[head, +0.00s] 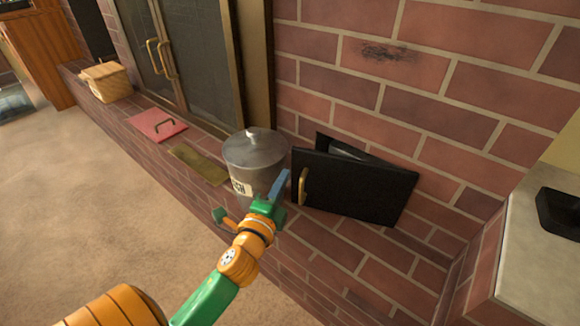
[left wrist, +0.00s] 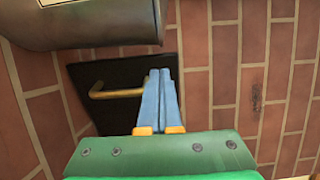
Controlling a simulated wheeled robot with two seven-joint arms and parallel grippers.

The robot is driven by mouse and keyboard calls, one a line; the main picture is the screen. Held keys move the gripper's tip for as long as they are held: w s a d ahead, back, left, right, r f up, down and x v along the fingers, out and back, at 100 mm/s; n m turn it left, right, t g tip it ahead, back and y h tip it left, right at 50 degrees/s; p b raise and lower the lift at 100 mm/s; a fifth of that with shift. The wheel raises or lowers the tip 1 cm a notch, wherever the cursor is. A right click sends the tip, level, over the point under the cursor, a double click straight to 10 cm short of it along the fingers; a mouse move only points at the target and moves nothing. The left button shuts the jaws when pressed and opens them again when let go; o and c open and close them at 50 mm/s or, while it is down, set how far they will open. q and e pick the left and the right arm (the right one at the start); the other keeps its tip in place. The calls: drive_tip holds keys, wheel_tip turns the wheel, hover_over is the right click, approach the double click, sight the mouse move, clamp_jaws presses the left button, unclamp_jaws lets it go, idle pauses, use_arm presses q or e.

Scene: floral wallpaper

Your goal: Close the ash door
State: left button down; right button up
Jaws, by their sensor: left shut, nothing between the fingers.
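The ash door (head: 360,190) is a black panel with a brass handle (head: 303,187) near its left edge. It stands ajar, swung out from the brick wall, with a strip of the dark opening (head: 345,149) showing above and behind it. My left gripper (head: 283,178) has its blue fingers shut and empty, just left of the handle in the head view. In the left wrist view the fingers (left wrist: 165,95) show in front of the dark door (left wrist: 115,75), to the right of its handle (left wrist: 115,93). I cannot tell whether they touch the door. My right gripper is not in view.
A lidded metal ash bucket (head: 254,158) stands on the brick ledge close left of the door and gripper. Farther left lie a brass plate (head: 198,163), a red panel (head: 157,125) and a basket (head: 107,82). A pale counter (head: 545,255) is at the right.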

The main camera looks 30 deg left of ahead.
sight(293, 159)
use_arm(q)
drive_tip(key=x, duration=0.4)
drive_tip(key=shift+w+b, duration=0.1)
drive_tip(key=shift+b, duration=0.3)
drive_tip(key=shift+w+a, duration=0.1)
drive_tip(key=shift+w, duration=0.25)
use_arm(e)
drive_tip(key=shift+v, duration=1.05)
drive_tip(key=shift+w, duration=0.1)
use_arm(q)
drive_tip(key=shift+w+h, duration=0.3)
drive_tip(key=shift+w+a+m+h+p, duration=0.1)
drive_tip(key=shift+w+a+m+h, duration=0.15)
drive_tip(key=shift+w, duration=0.25)
drive_tip(key=shift+w+a+m+h+p, duration=0.15)
drive_tip(key=shift+w+m+h, duration=0.2)
drive_tip(key=shift+w, duration=0.1)
drive_tip(key=shift+w+a+m+h+p, duration=0.1)
drive_tip(key=shift+w+a+m+h, duration=0.15)
drive_tip(key=shift+w, duration=0.25)
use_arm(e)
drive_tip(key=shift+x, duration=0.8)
use_arm(q)
drive_tip(key=shift+s, duration=0.1)
